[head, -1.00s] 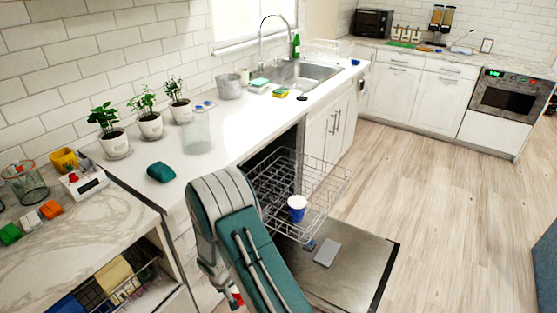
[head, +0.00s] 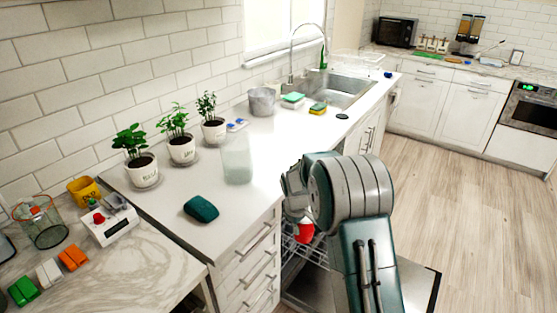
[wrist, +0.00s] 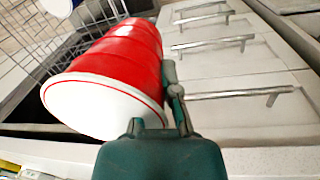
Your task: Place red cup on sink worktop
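The red cup (head: 304,232) shows below my gripper (head: 299,208) in the head view, in front of the worktop's front edge. In the wrist view the red cup (wrist: 118,68) is large and tilted, its white end toward the camera. A finger of my gripper (wrist: 172,100) lies against its side, and the cup appears held; the other finger is hidden. The white sink worktop (head: 262,165) runs along the tiled wall, with the metal sink (head: 345,92) toward its far end.
A teal sponge-like item (head: 201,209), a clear container (head: 237,158), several potted plants (head: 182,150) and a grey pot (head: 262,101) stand on the worktop. Bare worktop lies right of the clear container. The open dishwasher rack (head: 300,258) is below, partly hidden by my arm.

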